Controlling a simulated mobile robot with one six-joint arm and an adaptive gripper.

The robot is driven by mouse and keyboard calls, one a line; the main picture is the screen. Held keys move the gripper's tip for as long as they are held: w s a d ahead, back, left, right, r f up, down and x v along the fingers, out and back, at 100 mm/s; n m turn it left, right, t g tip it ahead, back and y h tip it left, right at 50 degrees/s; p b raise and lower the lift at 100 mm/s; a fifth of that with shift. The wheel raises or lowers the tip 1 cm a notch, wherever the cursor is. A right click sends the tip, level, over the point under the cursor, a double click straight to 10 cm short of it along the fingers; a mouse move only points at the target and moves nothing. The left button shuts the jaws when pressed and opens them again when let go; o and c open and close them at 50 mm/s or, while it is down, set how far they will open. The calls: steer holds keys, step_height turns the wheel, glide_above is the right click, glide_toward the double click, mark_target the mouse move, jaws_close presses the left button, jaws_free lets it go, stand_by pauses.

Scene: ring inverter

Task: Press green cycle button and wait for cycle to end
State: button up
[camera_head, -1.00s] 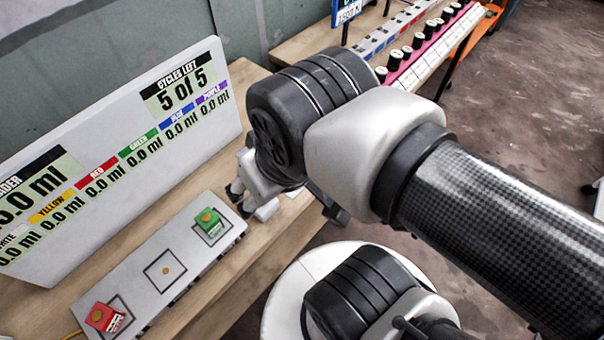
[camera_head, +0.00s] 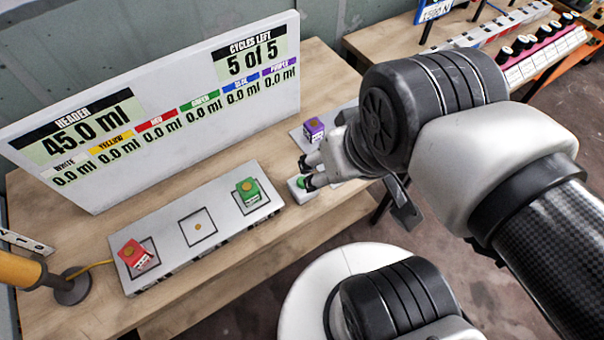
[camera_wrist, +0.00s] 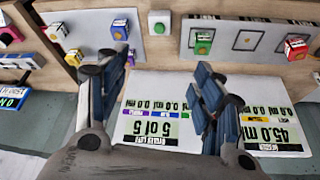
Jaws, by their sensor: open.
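The green cycle button (camera_head: 301,183) is a round cap on a small white box (camera_head: 297,193), on the wooden table right of the long white panel. In the wrist view the button (camera_wrist: 159,28) shows beyond the gap between my fingers. My gripper (camera_head: 308,170) is open and empty, with its fingertips close to the button; the head view does not settle whether they touch. It also shows in the wrist view (camera_wrist: 162,66), fingers apart. The white display board (camera_head: 150,165) reads "CYCLES LEFT 5 of 5", header 45.0 ml and 0.0 ml for the colours.
The white panel (camera_head: 170,257) holds a red cube (camera_head: 133,254) and a green cube (camera_head: 247,193), with an empty square between. A purple cube (camera_head: 314,129) stands behind my gripper. A yellow post (camera_head: 18,270) is at left.

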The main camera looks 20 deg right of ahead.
jaws_close()
stand_by(0.8)
stand_by(1.1)
